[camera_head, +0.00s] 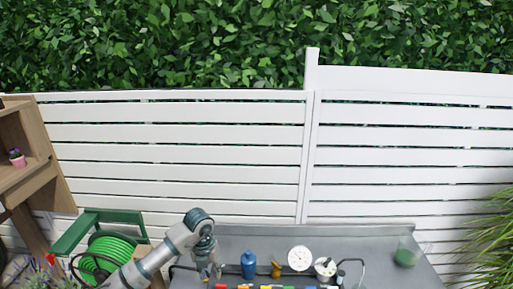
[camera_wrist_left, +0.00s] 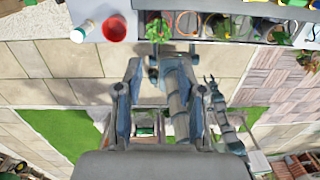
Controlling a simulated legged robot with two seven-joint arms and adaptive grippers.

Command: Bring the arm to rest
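My left arm comes in from the lower left in the head view and bends down at its elbow. Its lower end (camera_head: 207,268) hangs over the left part of the grey table (camera_head: 235,240); the fingers are too small to make out there. In the left wrist view my left gripper (camera_wrist_left: 160,68) has its two fingers spread apart, with nothing held between them. My right gripper (camera_wrist_left: 211,84) appears small in the left wrist view, to the right, with its fingers apart and empty. It is not seen in the head view.
On the table stand a blue bottle (camera_head: 248,264), a yellow item (camera_head: 276,269) and a white dial (camera_head: 301,258). A green hose reel (camera_head: 110,252) is left of my arm. A red pot (camera_wrist_left: 114,28) and white jar (camera_wrist_left: 82,32) show in the wrist view.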

